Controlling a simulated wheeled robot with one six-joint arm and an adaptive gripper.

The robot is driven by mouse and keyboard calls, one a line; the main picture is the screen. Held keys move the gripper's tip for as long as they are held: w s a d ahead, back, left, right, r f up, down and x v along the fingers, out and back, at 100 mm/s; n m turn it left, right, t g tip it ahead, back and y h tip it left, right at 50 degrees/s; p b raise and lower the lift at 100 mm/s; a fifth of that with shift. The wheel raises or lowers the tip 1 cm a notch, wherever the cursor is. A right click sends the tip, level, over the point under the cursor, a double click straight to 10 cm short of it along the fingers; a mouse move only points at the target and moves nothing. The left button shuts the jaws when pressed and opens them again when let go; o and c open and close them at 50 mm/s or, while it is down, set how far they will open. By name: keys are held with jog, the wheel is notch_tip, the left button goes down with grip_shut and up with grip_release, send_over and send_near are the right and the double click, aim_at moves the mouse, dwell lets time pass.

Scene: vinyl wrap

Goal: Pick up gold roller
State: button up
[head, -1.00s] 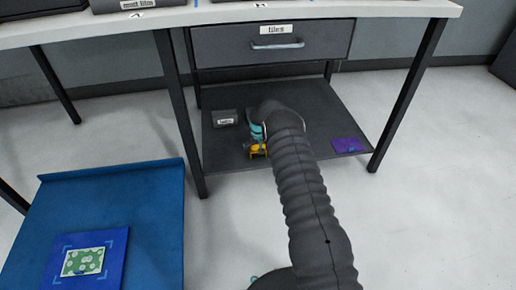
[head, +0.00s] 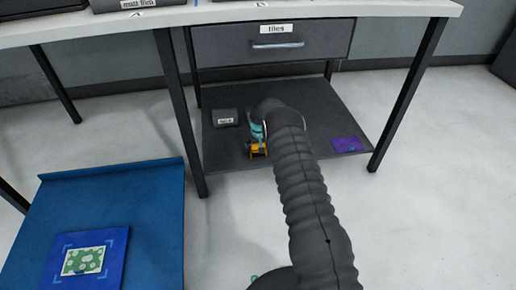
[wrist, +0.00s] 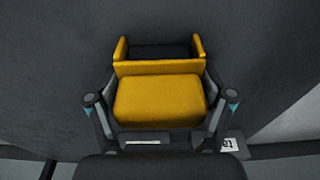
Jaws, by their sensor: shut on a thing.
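The gold roller (head: 258,149) is by the lower shelf (head: 225,152) under the table, just left of my arm. In the wrist view the gold roller (wrist: 160,98) fills the middle, a yellow body with a yellow-sided frame around a dark part at its far end. My gripper (wrist: 158,112) has a finger on each side of the yellow body and is shut on it. In the head view my arm hides most of the gripper. I cannot tell whether the roller touches the shelf.
A small labelled grey box (head: 225,117) sits on the shelf to the left, and a purple piece (head: 347,144) lies to the right. Table legs (head: 181,115) flank the shelf, with a drawer (head: 272,43) above. A blue surface (head: 160,210) with a green patterned card (head: 84,261) is at lower left.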

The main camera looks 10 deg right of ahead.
jog(key=shift+r, duration=0.45)
jog(key=r, duration=0.3)
jog(key=shift+s+d+r, duration=0.15)
jog(key=shift+s+r, duration=0.1)
jog(key=shift+s, duration=0.1)
jog(key=s+d+r, duration=0.3)
jog(key=s+r, duration=0.3)
jog(key=s, duration=0.4)
jog(key=shift+d+r, duration=0.15)
jog(key=shift+d, duration=0.2)
jog(key=shift+s, duration=0.1)
